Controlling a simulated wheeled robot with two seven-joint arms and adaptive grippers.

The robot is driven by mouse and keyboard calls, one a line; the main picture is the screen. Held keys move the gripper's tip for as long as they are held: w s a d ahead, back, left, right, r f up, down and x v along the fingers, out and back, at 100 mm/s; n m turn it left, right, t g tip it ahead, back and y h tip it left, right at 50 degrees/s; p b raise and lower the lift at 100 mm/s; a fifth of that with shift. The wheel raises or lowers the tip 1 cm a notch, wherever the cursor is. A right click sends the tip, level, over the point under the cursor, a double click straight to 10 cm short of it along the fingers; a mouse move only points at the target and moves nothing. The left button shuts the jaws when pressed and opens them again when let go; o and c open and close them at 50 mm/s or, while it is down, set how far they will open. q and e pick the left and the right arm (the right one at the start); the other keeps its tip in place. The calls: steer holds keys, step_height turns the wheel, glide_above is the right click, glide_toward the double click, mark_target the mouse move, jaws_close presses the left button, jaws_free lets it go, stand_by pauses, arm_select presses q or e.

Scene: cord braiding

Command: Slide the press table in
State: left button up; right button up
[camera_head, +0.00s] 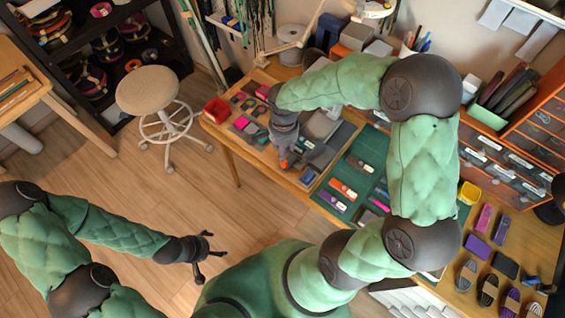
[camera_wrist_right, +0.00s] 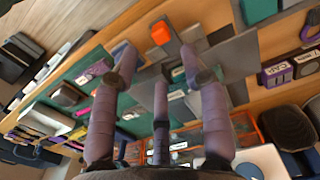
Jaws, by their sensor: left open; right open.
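A grey press-like device with a small orange part (camera_head: 284,164) is on the wooden workbench in the head view, partly hidden by my right gripper. In the right wrist view its orange block (camera_wrist_right: 160,33) shows beyond the fingertips, with flat grey plates (camera_wrist_right: 236,56) beside it. I cannot tell for sure which plate is the press table. My right gripper (camera_head: 284,140) is above the device. In the right wrist view its fingers (camera_wrist_right: 155,78) are spread, with nothing between them that I can see held. My left gripper (camera_head: 204,244) is open and empty over the floor, away from the bench.
A green cutting mat (camera_head: 352,165) with colored tools and packets lies beside the device. A red bin (camera_head: 217,110) stands at the bench's left end. Orange-framed drawers (camera_head: 510,150) stand at the right. A round stool (camera_head: 148,90) stands on open floor at left.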

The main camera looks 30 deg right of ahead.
mark_target(295, 151)
step_height(295, 151, down, 9)
steer(key=shift+b, duration=1.2)
steer(key=shift+d, duration=0.1)
jaws_close()
